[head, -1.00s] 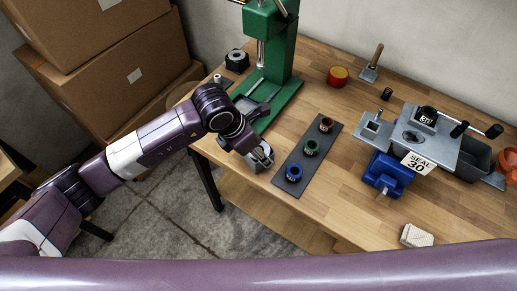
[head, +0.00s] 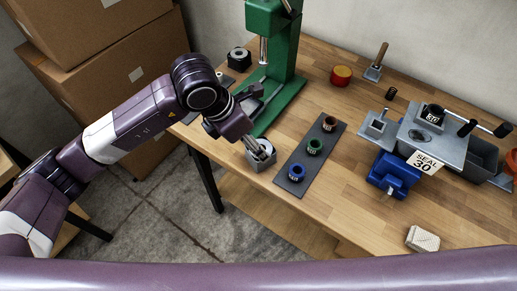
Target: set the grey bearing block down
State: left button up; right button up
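The grey bearing block (head: 261,163) sits on the wooden bench near its front edge, left of the dark strip. My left gripper (head: 258,149) is just above the block, its fingers pointing down at the block's top and partly hiding it. The fingers look parted, and the block's front and sides show below them. Whether a fingertip still touches the block is too small to tell. My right gripper is out of view.
The dark strip (head: 297,172) holds blue, green and brown rings. A green press (head: 279,62) stands behind. A blue vise (head: 392,174) and a grey fixture (head: 436,142) marked SEAL 30 are at right.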

pick_arm(q)
jog(key=b+v, duration=0.1)
jog(key=v, duration=0.4)
jog(key=shift+s+r, duration=0.1)
jog(key=shift+r, duration=0.2)
